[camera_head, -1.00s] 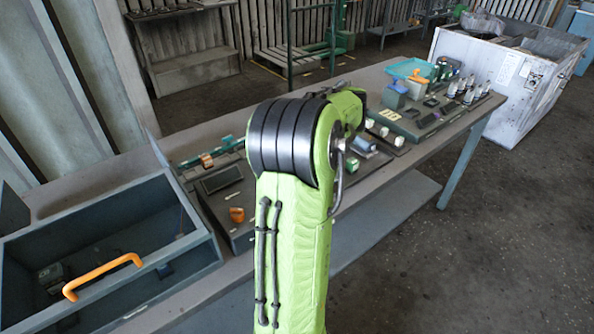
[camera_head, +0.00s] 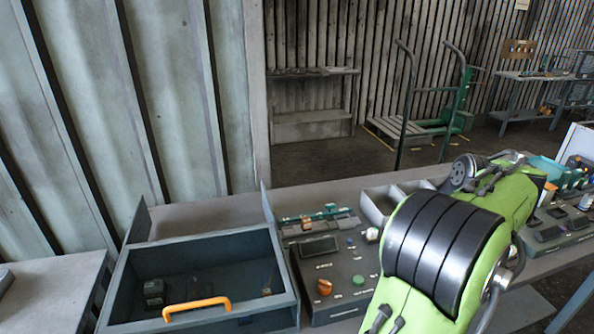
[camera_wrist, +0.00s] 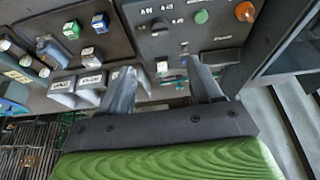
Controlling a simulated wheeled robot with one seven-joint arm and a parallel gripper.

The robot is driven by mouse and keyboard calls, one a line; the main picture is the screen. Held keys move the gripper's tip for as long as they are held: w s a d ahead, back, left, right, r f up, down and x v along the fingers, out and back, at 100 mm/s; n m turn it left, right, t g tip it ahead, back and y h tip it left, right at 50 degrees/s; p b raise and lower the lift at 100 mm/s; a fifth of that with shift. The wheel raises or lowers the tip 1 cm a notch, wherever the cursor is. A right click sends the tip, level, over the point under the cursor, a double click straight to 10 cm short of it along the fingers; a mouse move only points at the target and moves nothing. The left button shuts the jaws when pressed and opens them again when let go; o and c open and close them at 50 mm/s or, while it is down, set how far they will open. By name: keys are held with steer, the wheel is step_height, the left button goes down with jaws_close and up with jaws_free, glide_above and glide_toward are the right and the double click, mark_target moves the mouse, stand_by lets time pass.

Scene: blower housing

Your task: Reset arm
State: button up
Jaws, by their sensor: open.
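My arm, green with a black banded joint, rises at the lower right of the head view and reaches over the workbench (camera_head: 230,212). The head view does not show my gripper's fingers. In the wrist view my gripper (camera_wrist: 160,85) shows two grey fingers set apart, with nothing between them. The fingers point toward a dark control panel (camera_wrist: 185,35) with a green button (camera_wrist: 201,17) and an orange knob (camera_wrist: 245,11). I cannot tell whether the fingertips touch anything.
An open dark bin (camera_head: 125,275) with an orange handle (camera_head: 197,308) sits on the bench's left. The control panel (camera_head: 345,262) stands beside it. Light open trays (camera_head: 377,205) lie behind. A green cart (camera_head: 440,125) stands on the floor beyond.

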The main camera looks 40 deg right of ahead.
steer(key=w+a+r+n+y, duration=0.1)
steer(key=w+a, duration=0.3)
steer(key=a, duration=0.4)
steer(key=w+a+r+n+t, duration=0.15)
steer(key=w+a, duration=0.25)
steer(key=a, duration=0.4)
steer(key=w+a+r+y, duration=0.1)
steer(key=w+a, duration=0.3)
steer(key=a, duration=0.4)
steer(key=s+a+f+n, duration=0.2)
steer(key=s+a+f, duration=0.2)
steer(key=s+a, duration=0.5)
steer(key=a, duration=0.5)
steer(key=shift+a+f+n, duration=0.15)
steer(key=shift+a+n, duration=0.1)
steer(key=shift+n, duration=0.1)
steer(key=shift+s, duration=0.1)
